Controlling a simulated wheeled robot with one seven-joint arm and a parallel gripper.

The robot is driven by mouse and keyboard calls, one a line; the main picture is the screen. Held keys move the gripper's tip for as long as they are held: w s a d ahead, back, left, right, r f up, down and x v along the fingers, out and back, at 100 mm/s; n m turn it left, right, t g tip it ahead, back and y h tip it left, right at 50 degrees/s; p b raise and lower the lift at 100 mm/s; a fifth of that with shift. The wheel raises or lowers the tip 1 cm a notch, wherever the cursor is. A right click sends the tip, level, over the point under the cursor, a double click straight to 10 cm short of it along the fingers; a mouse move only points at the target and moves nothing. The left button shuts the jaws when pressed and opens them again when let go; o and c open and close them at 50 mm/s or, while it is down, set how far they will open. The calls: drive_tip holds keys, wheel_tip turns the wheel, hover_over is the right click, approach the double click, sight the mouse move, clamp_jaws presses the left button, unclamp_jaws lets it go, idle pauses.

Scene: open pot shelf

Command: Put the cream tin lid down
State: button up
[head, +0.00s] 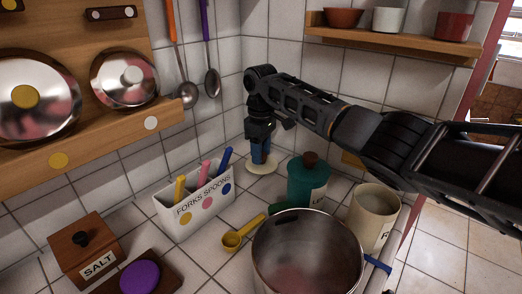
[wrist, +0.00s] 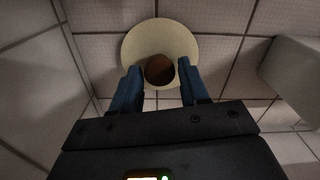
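The cream tin lid (head: 262,168) is a pale disc with a round brown knob, at the back corner of the tiled counter. It also shows in the wrist view (wrist: 187,41), with its knob (wrist: 159,70) between my two blue fingers. My gripper (head: 261,155) points down over the lid, and in the wrist view my gripper (wrist: 159,72) is closed around the knob. I cannot tell whether the lid touches the counter. The open cream tin (head: 376,213), lettered with an F, stands at the right, without a lid.
A lidded green tin (head: 306,184) stands right of the lid. The cutlery box (head: 194,205) stands to the left, a yellow scoop (head: 241,236) and large steel pot (head: 307,255) in front. A salt box (head: 84,255) is at front left. A shelf (head: 390,46) is above.

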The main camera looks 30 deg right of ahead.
drive_tip(key=shift+o, duration=1.2)
drive_tip(key=shift+r, duration=0.1)
drive_tip(key=shift+r+b, duration=0.3)
drive_tip(key=shift+r, duration=3.55)
